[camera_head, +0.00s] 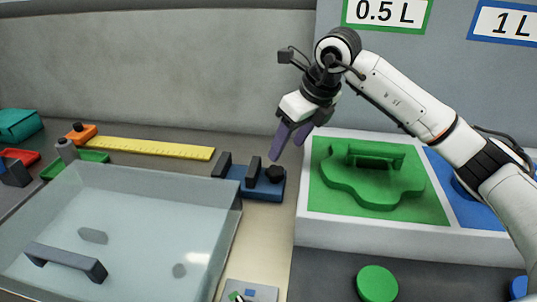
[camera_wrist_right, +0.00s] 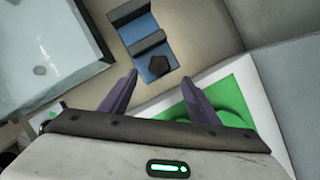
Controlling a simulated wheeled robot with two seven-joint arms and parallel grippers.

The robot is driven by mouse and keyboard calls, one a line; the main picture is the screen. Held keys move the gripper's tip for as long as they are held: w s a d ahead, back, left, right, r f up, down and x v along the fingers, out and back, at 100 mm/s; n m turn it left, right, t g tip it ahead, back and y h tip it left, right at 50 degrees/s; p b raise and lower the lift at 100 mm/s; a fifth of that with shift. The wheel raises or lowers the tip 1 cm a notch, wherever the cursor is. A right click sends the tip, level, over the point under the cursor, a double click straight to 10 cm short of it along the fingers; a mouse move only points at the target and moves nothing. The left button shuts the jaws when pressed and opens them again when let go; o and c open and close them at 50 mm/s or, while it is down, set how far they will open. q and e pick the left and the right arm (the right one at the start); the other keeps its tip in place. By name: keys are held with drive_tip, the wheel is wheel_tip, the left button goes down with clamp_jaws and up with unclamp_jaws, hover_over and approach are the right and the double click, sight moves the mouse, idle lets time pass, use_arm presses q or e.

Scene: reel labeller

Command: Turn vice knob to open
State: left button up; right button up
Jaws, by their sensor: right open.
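The vice is a small blue block (camera_head: 266,188) with dark upright jaws, standing between the clear bin and the white tray. Its dark knob (camera_head: 275,173) is on its right end; in the right wrist view the knob (camera_wrist_right: 158,65) lies ahead of the fingers, nearly between their lines. A gap shows between the vice jaws (camera_wrist_right: 143,44). My right gripper (camera_head: 289,143) is open and empty, above and slightly right of the knob, apart from it. Its purple fingers (camera_wrist_right: 160,97) are spread in the wrist view. My left gripper is not in view.
A clear bin (camera_head: 232,208) with a dark handle stands left of the vice. A white tray (camera_head: 355,236) with green and blue sections is right. A yellow ruler (camera_head: 150,148) lies behind the bin. A grey wall (camera_head: 150,60) closes the back.

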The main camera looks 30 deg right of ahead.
sight(276, 170)
drive_tip(key=x, duration=0.8)
drive_tip(key=shift+s+a+f+p, duration=0.15)
drive_tip(key=shift+s+p, duration=0.1)
drive_tip(key=shift+p, duration=0.15)
drive_tip(key=shift+w+f, duration=0.2)
drive_tip(key=shift+f, duration=0.25)
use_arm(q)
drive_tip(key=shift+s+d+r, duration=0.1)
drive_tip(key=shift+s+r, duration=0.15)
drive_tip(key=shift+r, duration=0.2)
use_arm(e)
drive_tip(key=shift+c, duration=0.3)
drive_tip(key=c, duration=1)
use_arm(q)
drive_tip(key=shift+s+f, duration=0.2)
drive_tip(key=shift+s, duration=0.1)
